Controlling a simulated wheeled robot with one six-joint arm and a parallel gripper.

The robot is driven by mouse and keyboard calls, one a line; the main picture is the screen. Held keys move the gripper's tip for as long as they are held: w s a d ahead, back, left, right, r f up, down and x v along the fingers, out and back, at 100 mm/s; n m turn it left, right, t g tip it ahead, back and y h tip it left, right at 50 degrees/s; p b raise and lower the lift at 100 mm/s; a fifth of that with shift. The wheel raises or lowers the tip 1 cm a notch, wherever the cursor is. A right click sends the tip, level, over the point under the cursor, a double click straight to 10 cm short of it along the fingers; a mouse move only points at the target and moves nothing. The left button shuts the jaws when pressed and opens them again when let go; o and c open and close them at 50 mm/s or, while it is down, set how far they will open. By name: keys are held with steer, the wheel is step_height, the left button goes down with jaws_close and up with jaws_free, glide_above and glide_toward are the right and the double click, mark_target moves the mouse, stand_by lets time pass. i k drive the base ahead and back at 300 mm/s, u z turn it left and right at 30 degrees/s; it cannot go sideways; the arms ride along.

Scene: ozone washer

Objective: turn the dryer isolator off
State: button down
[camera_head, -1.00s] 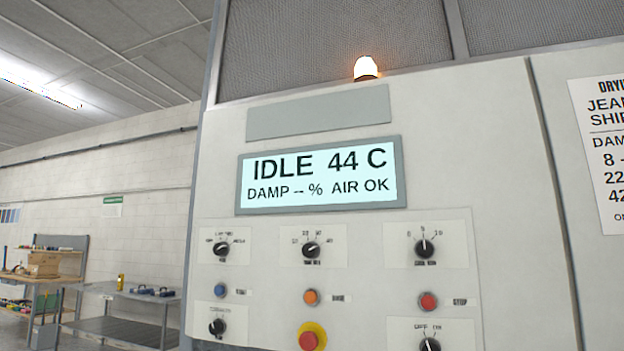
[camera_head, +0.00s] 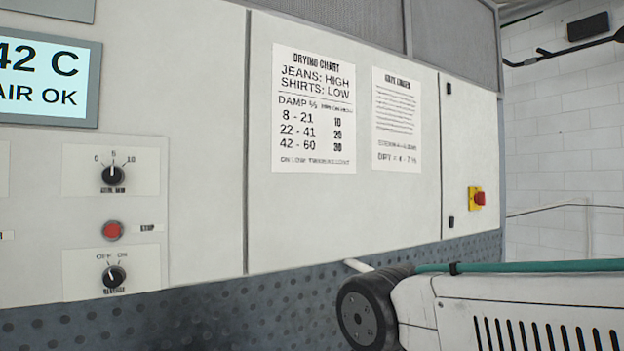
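A red rotary switch on a yellow plate (camera_head: 477,198), which looks like the dryer isolator, is mounted on the right side panel of the dryer front in the head view. It is small and seen at an angle, so I cannot read its markings or tell its position. A separate black OFF/ON knob (camera_head: 115,277) sits at lower left, with blurred lettering under it. My gripper is not in view.
The display (camera_head: 45,75) is cut off at the left and shows 42 C and AIR OK. A dial (camera_head: 113,174) and a red stop button (camera_head: 113,230) sit below it. A drying chart (camera_head: 314,110) and a second notice (camera_head: 396,120) are on the middle panel. A pale brick wall (camera_head: 575,130) stands at the right.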

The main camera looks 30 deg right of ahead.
mark_target(478, 198)
steer(key=z, duration=1.8)
